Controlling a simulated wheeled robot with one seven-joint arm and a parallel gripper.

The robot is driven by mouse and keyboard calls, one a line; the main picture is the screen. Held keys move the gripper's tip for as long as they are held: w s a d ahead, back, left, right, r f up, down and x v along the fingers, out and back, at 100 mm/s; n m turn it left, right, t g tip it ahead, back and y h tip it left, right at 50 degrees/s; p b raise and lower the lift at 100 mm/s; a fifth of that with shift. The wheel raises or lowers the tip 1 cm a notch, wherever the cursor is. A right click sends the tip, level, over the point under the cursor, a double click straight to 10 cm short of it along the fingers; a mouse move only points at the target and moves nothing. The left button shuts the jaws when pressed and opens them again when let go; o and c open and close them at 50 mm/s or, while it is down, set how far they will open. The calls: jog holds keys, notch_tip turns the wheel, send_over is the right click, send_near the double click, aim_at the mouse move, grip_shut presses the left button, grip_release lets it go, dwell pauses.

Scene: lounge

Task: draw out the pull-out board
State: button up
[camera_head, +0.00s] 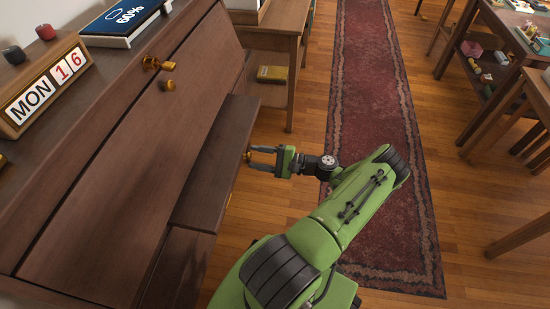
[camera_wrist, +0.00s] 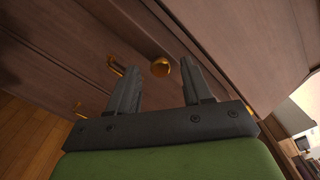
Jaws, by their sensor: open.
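The pull-out board looks to be the dark brown wooden ledge (camera_head: 212,165) that juts from the front of the desk in the head view. A small brass knob (camera_head: 248,155) shows at its front edge. My gripper (camera_head: 254,159) is at this edge, with its jaws open and pointing at the desk. In the wrist view the round brass knob (camera_wrist: 160,67) lies between the fingertips of my gripper (camera_wrist: 157,66), closer to the right finger. I cannot tell whether either finger touches it. The board's far end is hidden inside the desk.
The desk's sloping front (camera_head: 120,160) has two brass knobs near its top. A small side table (camera_head: 275,40) stands behind the board. A red runner rug (camera_head: 375,80) covers clear floor at right.

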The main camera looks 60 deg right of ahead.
jog(key=v, duration=1.4)
jog(key=shift+s, duration=0.35)
jog(key=shift+w+r, duration=0.1)
